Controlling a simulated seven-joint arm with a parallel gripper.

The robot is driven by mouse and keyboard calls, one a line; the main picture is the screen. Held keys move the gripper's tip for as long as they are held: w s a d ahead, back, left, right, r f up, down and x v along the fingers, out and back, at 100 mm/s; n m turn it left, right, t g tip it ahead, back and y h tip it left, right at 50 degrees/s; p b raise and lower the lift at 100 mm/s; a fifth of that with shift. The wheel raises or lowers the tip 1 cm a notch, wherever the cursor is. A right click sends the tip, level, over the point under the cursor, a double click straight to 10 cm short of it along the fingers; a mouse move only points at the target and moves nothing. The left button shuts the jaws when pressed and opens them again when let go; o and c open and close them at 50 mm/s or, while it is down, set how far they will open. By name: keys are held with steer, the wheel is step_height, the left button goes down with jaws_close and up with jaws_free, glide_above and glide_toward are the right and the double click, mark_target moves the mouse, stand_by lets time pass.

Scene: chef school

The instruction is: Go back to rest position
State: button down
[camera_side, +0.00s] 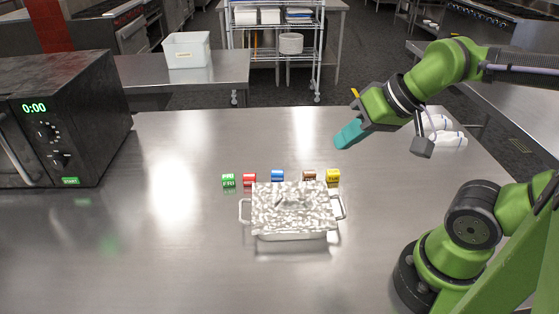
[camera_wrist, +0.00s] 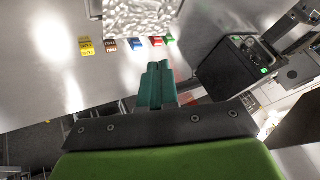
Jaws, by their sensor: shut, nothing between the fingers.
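My gripper (camera_side: 350,134) is raised above the steel table, to the upper right of the lidded dish. Its teal fingers are together with nothing between them. The closed fingers also show in the wrist view (camera_wrist: 157,88). They are apart from everything on the table.
A speckled lidded dish (camera_side: 293,208) with side handles sits mid-table (camera_side: 190,250). Behind it stand several small labelled blocks: green (camera_side: 228,181), red (camera_side: 249,180), blue (camera_side: 277,176), brown (camera_side: 309,176), yellow (camera_side: 333,176). A black microwave (camera_side: 95,110) stands left. White bottles (camera_side: 440,137) lie behind my arm.

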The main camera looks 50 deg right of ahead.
steer(key=n+g+h, duration=0.1)
steer(key=g+h, duration=0.1)
steer(key=g, duration=0.5)
glide_toward(290, 189)
steer(key=shift+w+f, duration=0.15)
steer(key=shift+f, duration=1.2)
steer(key=shift+w+f, duration=0.1)
steer(key=shift+f, duration=1.25)
steer(key=shift+f, duration=0.95)
stand_by(1.3)
steer(key=shift+r, duration=0.1)
steer(key=shift+r, duration=3.5)
